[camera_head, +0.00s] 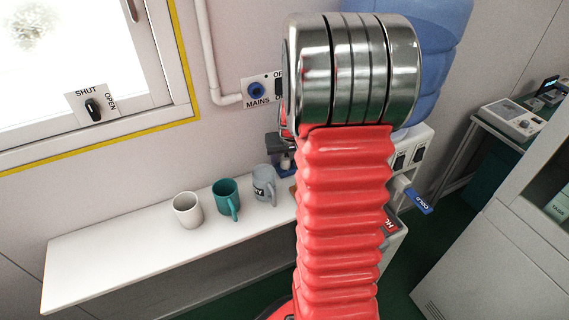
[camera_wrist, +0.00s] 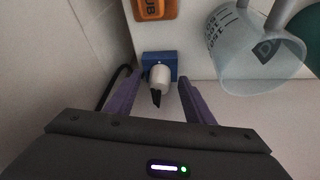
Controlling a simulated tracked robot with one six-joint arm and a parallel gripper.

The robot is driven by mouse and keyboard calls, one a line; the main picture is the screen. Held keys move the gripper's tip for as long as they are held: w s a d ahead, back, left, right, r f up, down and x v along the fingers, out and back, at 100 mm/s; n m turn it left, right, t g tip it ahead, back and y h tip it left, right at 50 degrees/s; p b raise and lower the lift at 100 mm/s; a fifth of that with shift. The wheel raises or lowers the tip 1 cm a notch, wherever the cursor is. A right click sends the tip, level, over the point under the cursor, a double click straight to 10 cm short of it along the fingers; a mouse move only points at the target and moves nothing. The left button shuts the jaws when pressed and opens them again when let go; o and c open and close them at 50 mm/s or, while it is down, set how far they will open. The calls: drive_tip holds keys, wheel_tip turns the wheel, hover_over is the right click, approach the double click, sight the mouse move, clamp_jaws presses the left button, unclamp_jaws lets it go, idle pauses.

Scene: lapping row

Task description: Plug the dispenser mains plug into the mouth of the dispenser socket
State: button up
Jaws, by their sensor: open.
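In the wrist view the white mains plug (camera_wrist: 160,76) sits at a blue block (camera_wrist: 149,59), with a dark piece sticking out towards my gripper. My gripper (camera_wrist: 160,84) is open, one purple finger on each side of the plug, with gaps showing. I cannot tell how deep the plug lies between the fingers. In the head view the blue round-mouthed socket (camera_head: 256,89), marked MAINS, is on the wall plate. Its mouth looks empty. My red arm hides most of my gripper and the plug there.
A grey mug (camera_head: 263,183), a teal mug (camera_head: 225,196) and a white mug (camera_head: 187,209) stand on the white shelf (camera_head: 120,251). A black cable (camera_wrist: 113,83) runs at left, an orange block (camera_wrist: 155,9) beyond.

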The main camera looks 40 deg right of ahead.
drive_tip(key=shift+c, duration=0.3)
drive_tip(key=c, duration=1.1)
